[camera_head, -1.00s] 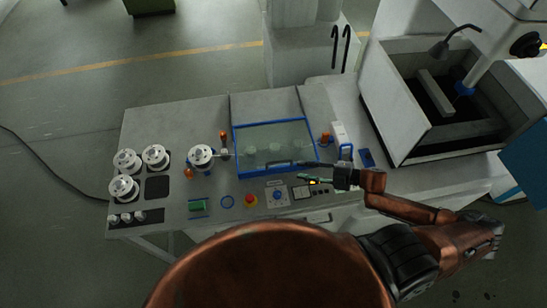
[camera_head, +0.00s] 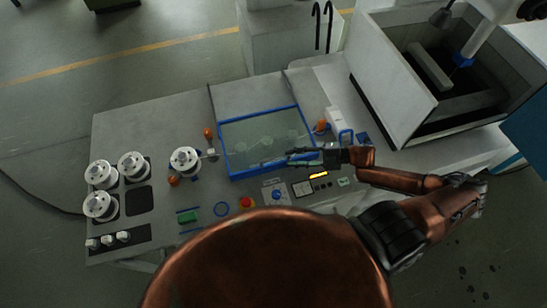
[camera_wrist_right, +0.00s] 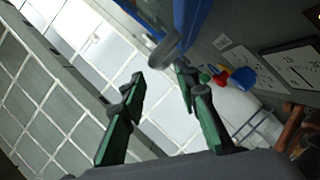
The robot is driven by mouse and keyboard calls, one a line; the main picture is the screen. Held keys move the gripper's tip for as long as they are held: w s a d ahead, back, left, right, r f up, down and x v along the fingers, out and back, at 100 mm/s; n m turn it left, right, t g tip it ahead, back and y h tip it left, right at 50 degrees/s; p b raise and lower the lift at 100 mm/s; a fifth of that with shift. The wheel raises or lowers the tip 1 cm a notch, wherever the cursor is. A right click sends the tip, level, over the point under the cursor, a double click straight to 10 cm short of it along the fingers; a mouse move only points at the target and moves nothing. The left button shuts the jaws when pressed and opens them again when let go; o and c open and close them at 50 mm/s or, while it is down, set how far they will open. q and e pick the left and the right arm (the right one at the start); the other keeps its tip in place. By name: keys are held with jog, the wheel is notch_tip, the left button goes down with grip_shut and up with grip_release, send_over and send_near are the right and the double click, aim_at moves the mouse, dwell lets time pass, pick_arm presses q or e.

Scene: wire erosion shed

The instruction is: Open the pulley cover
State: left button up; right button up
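The pulley cover (camera_head: 262,136) is a clear panel in a blue frame. It lies closed over the machine's top, with pale pulleys faintly visible through it. A dark bar handle runs along its front edge; its right end is near my right gripper. My right gripper (camera_head: 291,157) is over the cover's front right edge, fingers pointing left. In the right wrist view the gripper (camera_wrist_right: 158,80) is open, and the rounded grey handle end (camera_wrist_right: 163,50) is just ahead, between the line of the fingertips. Whether they touch is unclear. My left gripper is not in view.
White spools (camera_head: 102,174) and a wheel (camera_head: 185,160) stand on the left of the top. A red emergency button (camera_head: 246,203) and other controls line the front. Orange knobs flank the cover. An open grey tank (camera_head: 393,84) stands at the right.

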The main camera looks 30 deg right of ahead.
aim_at(279, 158)
jog(key=p+x, duration=0.1)
jog(key=x, duration=0.5)
jog(key=shift+w+a+r, duration=0.1)
jog(key=shift+w+a, duration=0.05)
jog(key=shift+a, duration=0.1)
jog(key=shift+w+a+p, duration=0.2)
jog(key=shift+a+p, duration=0.15)
jog(key=shift+f, duration=0.2)
grip_shut()
